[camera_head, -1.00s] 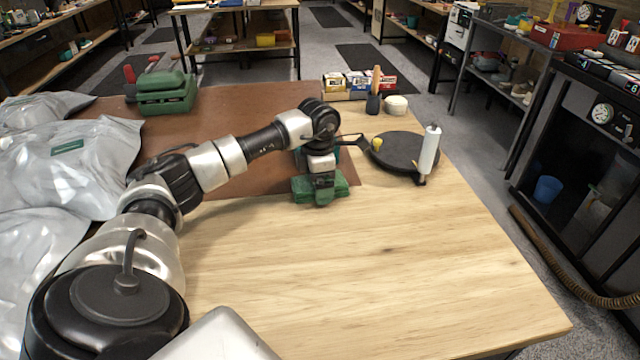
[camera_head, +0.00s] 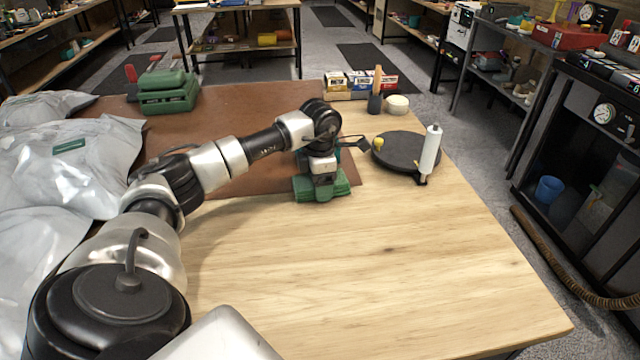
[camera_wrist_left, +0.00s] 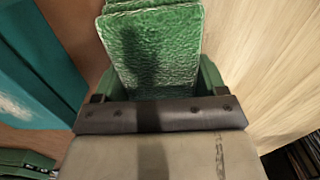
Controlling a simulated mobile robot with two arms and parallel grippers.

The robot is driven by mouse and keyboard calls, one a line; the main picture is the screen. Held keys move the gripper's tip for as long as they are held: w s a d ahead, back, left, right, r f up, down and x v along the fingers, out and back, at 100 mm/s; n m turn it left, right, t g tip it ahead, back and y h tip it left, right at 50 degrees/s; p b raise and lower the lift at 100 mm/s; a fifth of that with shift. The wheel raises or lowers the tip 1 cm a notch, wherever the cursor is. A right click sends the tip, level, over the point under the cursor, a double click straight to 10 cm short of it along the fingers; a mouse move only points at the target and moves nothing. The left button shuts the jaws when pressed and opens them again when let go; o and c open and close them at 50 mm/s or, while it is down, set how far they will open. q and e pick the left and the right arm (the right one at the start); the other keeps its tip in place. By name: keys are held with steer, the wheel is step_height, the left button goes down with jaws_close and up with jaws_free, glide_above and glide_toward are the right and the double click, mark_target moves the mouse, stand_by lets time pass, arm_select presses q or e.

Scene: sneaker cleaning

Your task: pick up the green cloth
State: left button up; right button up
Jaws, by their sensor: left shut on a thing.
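The green cloth (camera_head: 339,184) is a folded, stacked pad at the edge of the brown mat, near the middle of the table. My left gripper (camera_head: 322,189) points down over it and is shut on it. In the left wrist view the green cloth (camera_wrist_left: 152,52) shows its textured face right in front of the gripper (camera_wrist_left: 155,95). The cloth's underside is hidden, so I cannot tell whether it touches the table. My right gripper is not in view.
Small boxes (camera_head: 360,86) stand behind. Silvery bags (camera_head: 75,160) lie at the left, a green case (camera_head: 167,95) at the back left. The front wood surface (camera_head: 370,270) is clear.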

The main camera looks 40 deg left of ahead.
arm_select(q)
step_height(320, 180, up, 4)
steer(key=shift+f+b, duration=0.25)
steer(key=shift+b, duration=0.1)
steer(key=w+d+r, duration=0.2)
steer(key=w, duration=0.1)
steer(key=w+d+r, duration=0.2)
steer(key=w, duration=0.1)
steer(key=w+d+r+b, duration=0.1)
steer(key=w+d+r, duration=0.1)
steer(key=w+r, duration=0.1)
steer(key=shift+w+d+r, duration=0.1)
steer(key=shift+w+d, duration=0.15)
steer(key=shift+w, duration=0.1)
